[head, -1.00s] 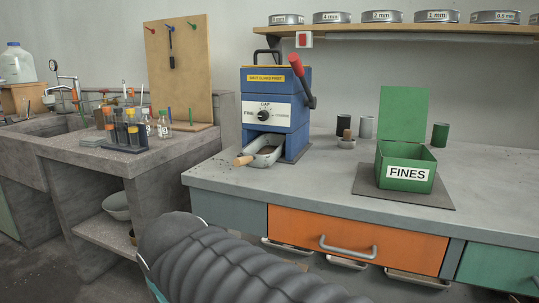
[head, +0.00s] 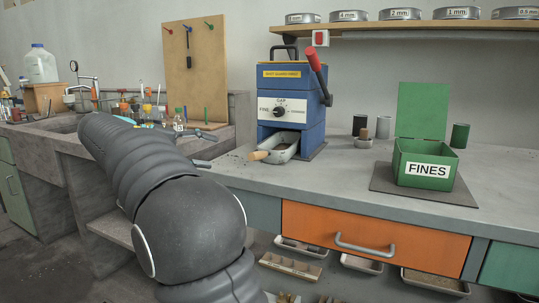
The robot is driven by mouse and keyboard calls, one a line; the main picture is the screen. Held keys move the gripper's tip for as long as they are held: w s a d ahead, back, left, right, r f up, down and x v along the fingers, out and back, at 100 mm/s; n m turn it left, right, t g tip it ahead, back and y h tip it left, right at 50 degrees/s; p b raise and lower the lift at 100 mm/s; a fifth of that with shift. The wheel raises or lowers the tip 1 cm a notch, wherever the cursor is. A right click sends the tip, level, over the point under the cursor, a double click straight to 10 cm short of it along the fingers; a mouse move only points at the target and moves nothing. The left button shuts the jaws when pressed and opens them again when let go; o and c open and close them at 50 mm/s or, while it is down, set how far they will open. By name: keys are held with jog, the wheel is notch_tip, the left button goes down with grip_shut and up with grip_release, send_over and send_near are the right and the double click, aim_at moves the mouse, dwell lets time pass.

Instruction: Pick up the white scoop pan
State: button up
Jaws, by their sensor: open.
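The white scoop pan (head: 287,149) sits on the bench in the lower opening of the blue mill (head: 291,100). Its wooden handle (head: 258,155) points out to the left and front. Some dark material shows inside the pan, and its back end is hidden in the mill. My gripper (head: 208,149) is partly hidden behind my dark arm. Its two fingertips show apart, to the left of the handle and not touching it. It looks open and empty.
A green FINES box (head: 427,166) with raised lid stands on a dark mat (head: 400,190) at right. The mill's red-knobbed lever (head: 315,62) sticks up. Bottles (head: 178,119) stand left. The bench front is clear.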

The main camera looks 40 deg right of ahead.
aim_at(255, 156)
jog(key=shift+m, duration=0.3)
jog(key=x, duration=0.4)
jog(key=b+x, duration=0.1)
jog(key=x, duration=0.4)
jog(key=b+x, duration=0.1)
jog(key=x, duration=0.3)
jog(key=shift+w+d+r, duration=0.15)
jog(key=shift+d+r, duration=0.2)
jog(key=shift+d, duration=0.1)
jog(key=shift+r, duration=0.1)
grip_shut()
